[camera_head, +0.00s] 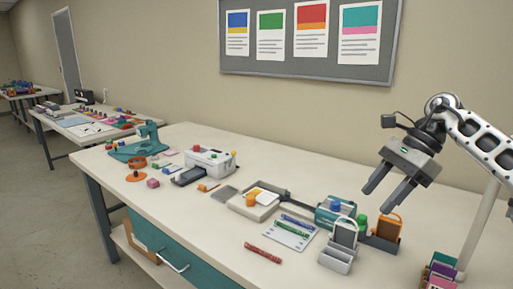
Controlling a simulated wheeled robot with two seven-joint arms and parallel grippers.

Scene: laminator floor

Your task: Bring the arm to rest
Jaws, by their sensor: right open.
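My right gripper (390,192) comes in from the right side of the head view. Its two dark fingers are apart and hold nothing. It hangs in the air over the right part of the white table (215,257), with the fingers pointing down and to the left. Below it stand small holders and a teal item. It appears clear of them, though the exact height is hard to tell. My left gripper does not show.
An orange-framed item (388,226) and a grey stand (336,260) stand below the gripper. A tray (237,207), a marker sheet (289,236) and a red marker (263,253) lie left of them. A teal machine (134,150) stands at the far left.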

